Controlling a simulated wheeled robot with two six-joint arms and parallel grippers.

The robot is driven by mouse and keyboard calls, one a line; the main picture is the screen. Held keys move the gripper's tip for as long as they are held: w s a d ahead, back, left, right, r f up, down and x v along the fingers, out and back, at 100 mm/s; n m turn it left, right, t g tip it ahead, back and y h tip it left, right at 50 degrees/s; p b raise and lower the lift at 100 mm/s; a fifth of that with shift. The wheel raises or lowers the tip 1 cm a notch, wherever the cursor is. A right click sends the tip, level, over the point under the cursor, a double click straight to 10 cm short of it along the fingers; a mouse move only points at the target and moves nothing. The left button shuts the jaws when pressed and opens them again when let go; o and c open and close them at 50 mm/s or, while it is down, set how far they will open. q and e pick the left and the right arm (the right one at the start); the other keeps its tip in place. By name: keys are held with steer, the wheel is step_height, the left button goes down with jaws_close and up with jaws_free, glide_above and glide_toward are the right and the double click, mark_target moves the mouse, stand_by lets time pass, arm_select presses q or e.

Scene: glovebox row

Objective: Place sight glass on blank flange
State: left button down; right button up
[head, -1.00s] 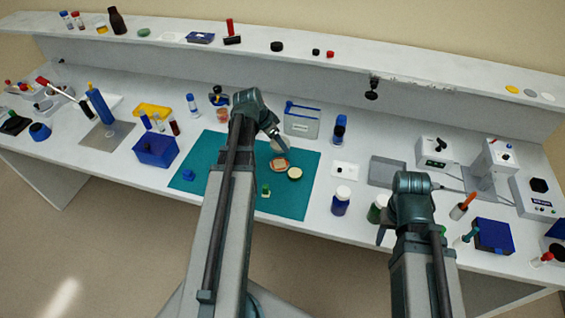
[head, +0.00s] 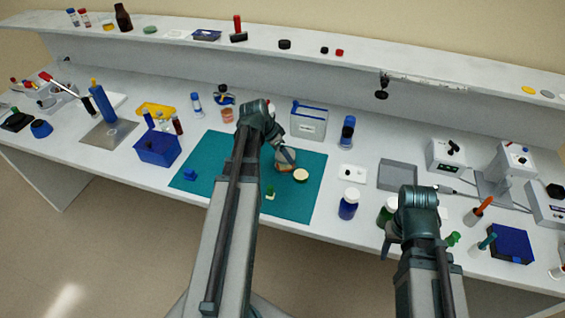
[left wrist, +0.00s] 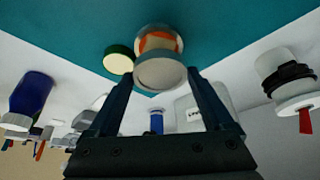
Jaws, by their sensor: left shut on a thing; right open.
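My left gripper (head: 285,153) is shut on the sight glass (head: 286,164), a pale grey round piece, over the teal mat. In the left wrist view the sight glass (left wrist: 160,72) shows between the fingertips. Behind it is a pale-rimmed round piece with an orange face (left wrist: 158,42), which I take to be the blank flange. The sight glass hides part of it, and I cannot tell whether they touch. In the head view the flange is hidden. My right gripper (head: 389,245) is open and empty near the bench's front edge, by a green-topped white-capped jar.
A green-rimmed cream disc (head: 301,175) lies close beside the sight glass. A small green-capped vial (head: 270,193) and a blue piece (head: 190,174) are on the teal mat (head: 225,165). A clear bin (head: 308,124) stands behind, and a blue jar (head: 348,205) to the right.

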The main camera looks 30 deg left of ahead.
mark_target(280, 156)
arm_select(q)
steer(key=shift+f+b, duration=1.9)
steer(key=shift+f, duration=0.05)
steer(key=shift+r, duration=0.1)
jaws_free()
